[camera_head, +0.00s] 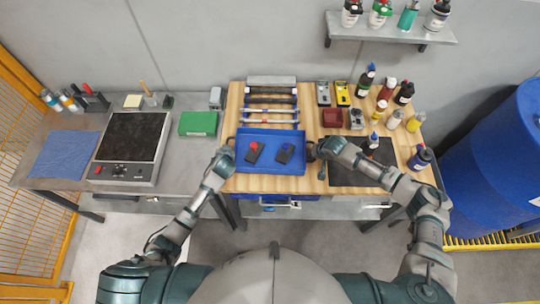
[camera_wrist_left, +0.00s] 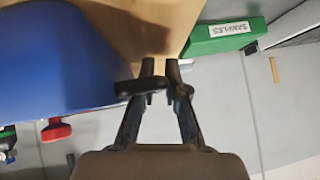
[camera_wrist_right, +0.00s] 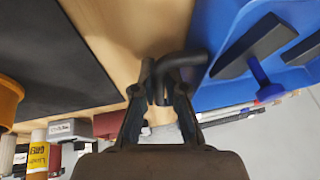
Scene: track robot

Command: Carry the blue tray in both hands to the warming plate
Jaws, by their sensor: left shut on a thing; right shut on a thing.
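The blue tray (camera_head: 270,168) sits on the wooden table's front part, with two small dark items inside, one with a red part (camera_head: 253,151) and one with a blue part (camera_head: 285,152). My left gripper (camera_head: 228,150) is shut on the tray's left handle, a dark bar seen in the left wrist view (camera_wrist_left: 135,87). My right gripper (camera_head: 314,151) is shut on the right handle, a dark bent bar in the right wrist view (camera_wrist_right: 182,60).
A green box (camera_head: 198,123) stands between the warming plate and the wooden table (camera_head: 345,181). A blue cloth (camera_head: 64,154) lies left of the plate. Several bottles (camera_head: 395,119) and a black mat (camera_head: 372,157) are right of the tray. A rack of bars (camera_head: 270,106) is behind it.

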